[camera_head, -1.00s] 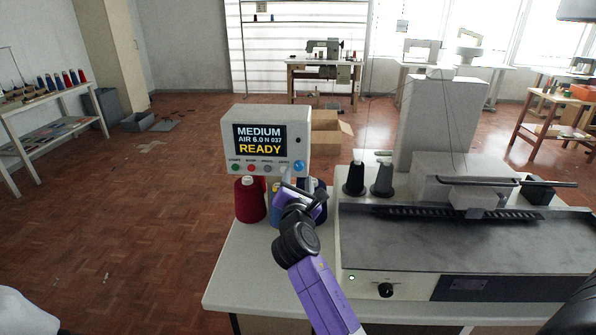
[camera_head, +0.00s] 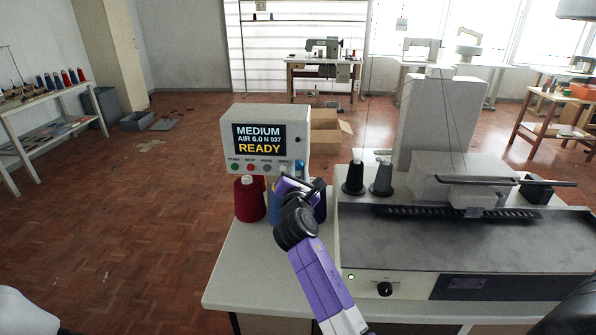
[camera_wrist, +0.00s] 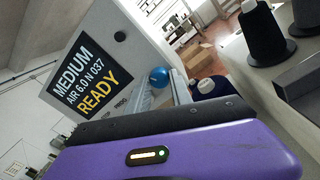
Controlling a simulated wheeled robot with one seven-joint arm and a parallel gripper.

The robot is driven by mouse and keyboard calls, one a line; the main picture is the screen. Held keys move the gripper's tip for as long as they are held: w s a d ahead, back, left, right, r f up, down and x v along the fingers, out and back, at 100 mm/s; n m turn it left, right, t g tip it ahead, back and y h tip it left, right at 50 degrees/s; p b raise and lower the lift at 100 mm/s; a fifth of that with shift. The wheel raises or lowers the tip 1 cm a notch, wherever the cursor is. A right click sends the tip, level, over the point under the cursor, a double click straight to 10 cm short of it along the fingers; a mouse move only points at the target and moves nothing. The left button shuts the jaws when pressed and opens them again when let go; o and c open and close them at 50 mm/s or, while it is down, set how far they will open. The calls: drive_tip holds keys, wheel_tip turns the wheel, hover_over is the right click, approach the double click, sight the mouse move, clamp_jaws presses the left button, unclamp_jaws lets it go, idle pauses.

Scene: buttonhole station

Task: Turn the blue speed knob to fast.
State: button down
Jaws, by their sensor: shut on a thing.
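The control box (camera_head: 265,115) stands on the table, and its screen (camera_head: 260,139) reads MEDIUM, AIR 6.0 N 037, READY. The blue speed knob (camera_head: 299,164) is at the right end of the row on its front. In the wrist view the knob (camera_wrist: 159,75) shows as a blue ball at the far end of my fingers. My gripper (camera_head: 298,176) is in front of the box's lower right corner, shut on the knob. It also shows in the wrist view (camera_wrist: 163,86). The exact contact is small and partly hidden by my fingers.
A red thread cone (camera_head: 249,200) stands below the box, with blue cones partly hidden behind my gripper. The table's front left (camera_head: 240,270) is clear.

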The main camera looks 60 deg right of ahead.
drive_tip(key=shift+m, duration=0.3)
drive_tip(key=m+b, duration=0.2)
drive_tip(key=shift+f+m, duration=0.15)
drive_tip(key=shift+m, duration=0.25)
drive_tip(key=m+b, duration=0.3)
drive_tip(key=m, duration=0.1)
drive_tip(key=shift+f+m, duration=0.1)
drive_tip(key=shift+m, duration=0.3)
drive_tip(key=m+b, duration=0.2)
drive_tip(key=m, duration=0.1)
drive_tip(key=shift+m+h+b, duration=0.4)
drive_tip(key=m+b, duration=0.3)
drive_tip(key=m, duration=0.1)
drive_tip(key=shift+m+b, duration=0.35)
drive_tip(key=shift+m, duration=0.05)
drive_tip(key=m+b, duration=0.3)
drive_tip(key=shift+m+g, duration=0.4)
drive_tip(key=m+b, duration=0.3)
drive_tip(key=m, duration=0.1)
drive_tip(key=shift+w, duration=0.1)
drive_tip(key=m+g+b, duration=0.1)
drive_tip(key=m+b, duration=0.2)
drive_tip(key=m, duration=0.3)
drive_tip(key=shift+b, duration=0.35)
